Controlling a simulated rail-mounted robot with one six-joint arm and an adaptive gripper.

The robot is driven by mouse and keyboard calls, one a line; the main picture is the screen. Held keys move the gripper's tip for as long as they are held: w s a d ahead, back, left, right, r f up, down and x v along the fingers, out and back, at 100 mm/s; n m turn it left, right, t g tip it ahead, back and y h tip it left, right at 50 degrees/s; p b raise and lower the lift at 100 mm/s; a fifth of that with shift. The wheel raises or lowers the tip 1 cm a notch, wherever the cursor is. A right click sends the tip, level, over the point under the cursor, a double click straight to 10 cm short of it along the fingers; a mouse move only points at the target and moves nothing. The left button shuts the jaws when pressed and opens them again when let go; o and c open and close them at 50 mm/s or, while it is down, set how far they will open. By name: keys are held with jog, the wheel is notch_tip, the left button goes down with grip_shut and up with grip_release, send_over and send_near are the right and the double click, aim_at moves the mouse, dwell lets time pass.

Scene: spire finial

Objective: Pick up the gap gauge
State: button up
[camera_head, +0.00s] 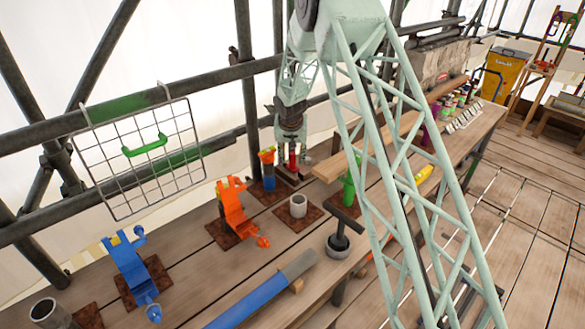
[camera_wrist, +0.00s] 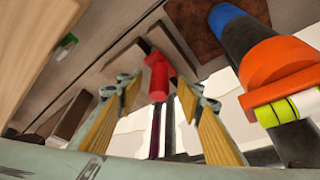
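A red-handled tool (camera_wrist: 158,78), which looks like the gap gauge, stands between the fingers of my gripper (camera_wrist: 158,97) in the wrist view. Dark thin parts extend from the red handle. My gripper is open, with a visible gap between each yellow-padded finger and the red handle. In the head view the red handle (camera_head: 292,158) shows just below my gripper (camera_head: 290,146), over the plank bench near the rail. The lower end of the tool is not clear in the head view.
An orange-and-blue tool (camera_head: 268,170) stands close to the left of my gripper; it also shows at right in the wrist view (camera_wrist: 285,75). A grey cup (camera_head: 298,206), an orange clamp (camera_head: 237,213) and a T-handled tool (camera_head: 340,240) are nearer. A wooden board (camera_head: 345,163) lies to the right.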

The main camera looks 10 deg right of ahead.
jog(key=shift+x, duration=1.35)
jog(key=shift+c, duration=0.7)
jog(key=c, duration=1)
jog(key=shift+o, duration=0.2)
jog(key=shift+r, duration=0.15)
notch_tip(320, 180, up, 12)
jog(key=shift+f, duration=0.15)
jog(key=s+a+b, duration=0.1)
jog(key=s+a, duration=0.1)
jog(key=s, duration=0.6)
jog(key=s+a+b, duration=0.1)
jog(key=s+a, duration=0.1)
jog(key=s, duration=0.7)
jog(key=shift+s+a+b, duration=0.2)
jog(key=shift+a+b, duration=0.1)
jog(key=shift+b, duration=0.05)
